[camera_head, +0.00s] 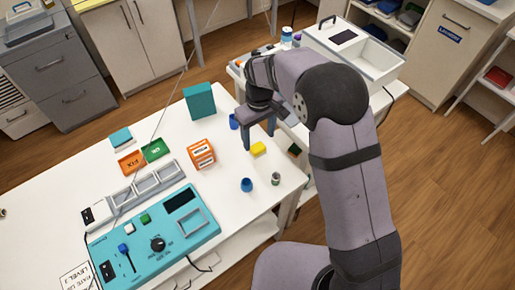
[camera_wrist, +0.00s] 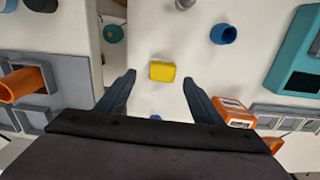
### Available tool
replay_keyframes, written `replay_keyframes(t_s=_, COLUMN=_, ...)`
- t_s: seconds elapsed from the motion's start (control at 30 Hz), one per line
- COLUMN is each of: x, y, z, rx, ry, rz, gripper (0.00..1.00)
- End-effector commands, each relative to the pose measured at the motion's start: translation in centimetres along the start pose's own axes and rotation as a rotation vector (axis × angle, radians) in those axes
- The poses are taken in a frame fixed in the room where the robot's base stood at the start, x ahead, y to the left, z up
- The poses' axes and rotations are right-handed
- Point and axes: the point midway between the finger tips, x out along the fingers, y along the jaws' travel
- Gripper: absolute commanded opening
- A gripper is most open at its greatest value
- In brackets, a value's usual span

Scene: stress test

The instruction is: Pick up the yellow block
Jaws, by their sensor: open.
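The yellow block (camera_head: 258,149) lies on the white table near its right edge. In the wrist view the yellow block (camera_wrist: 162,71) lies ahead of the fingertips, roughly midway between their lines. My gripper (camera_head: 258,132) is open and empty, with its fingers pointing down just behind the block in the head view. In the wrist view my gripper (camera_wrist: 160,76) shows two dark fingers spread wide, one on each side of the block. The fingers do not touch it. The height of the fingertips above the table is hard to tell.
A blue cup (camera_head: 246,185) and a small grey-green cylinder (camera_head: 276,179) stand in front of the block. An orange box (camera_head: 201,153) is to its left, and another blue cup (camera_head: 234,121) is behind. A teal control panel (camera_head: 150,245) fills the near left. The table edge is close on the right.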

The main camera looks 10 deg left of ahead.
Motion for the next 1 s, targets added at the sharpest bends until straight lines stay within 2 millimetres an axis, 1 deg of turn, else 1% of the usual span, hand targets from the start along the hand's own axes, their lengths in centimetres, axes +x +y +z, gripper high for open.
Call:
replay_keyframes(t_s=0.17, x=0.5, y=-0.1, z=0.1, rx=0.000, ry=-0.003, rz=-0.001, gripper=0.61)
replay_keyframes(t_s=0.5, x=4.5, y=-0.5, z=0.0, rx=0.001, ry=-0.003, rz=-0.001, gripper=0.61)
replay_keyframes(t_s=0.63, x=5.1, y=-0.5, z=0.0, rx=0.001, ry=0.000, rz=0.000, gripper=0.61)
replay_keyframes(t_s=0.83, x=5.2, y=-0.5, z=-0.1, rx=0.001, ry=0.000, rz=0.000, gripper=0.61)
replay_keyframes(t_s=0.87, x=5.2, y=-0.5, z=-0.1, rx=0.001, ry=0.000, rz=0.000, gripper=0.59)
replay_keyframes(t_s=0.9, x=5.2, y=-0.5, z=-0.1, rx=0.001, ry=0.000, rz=0.000, gripper=0.49)
replay_keyframes(t_s=0.97, x=5.2, y=-0.5, z=-0.1, rx=0.001, ry=0.000, rz=0.000, gripper=0.35)
replay_keyframes(t_s=1.0, x=5.2, y=-0.5, z=-0.1, rx=0.001, ry=0.001, rz=0.000, gripper=0.25)
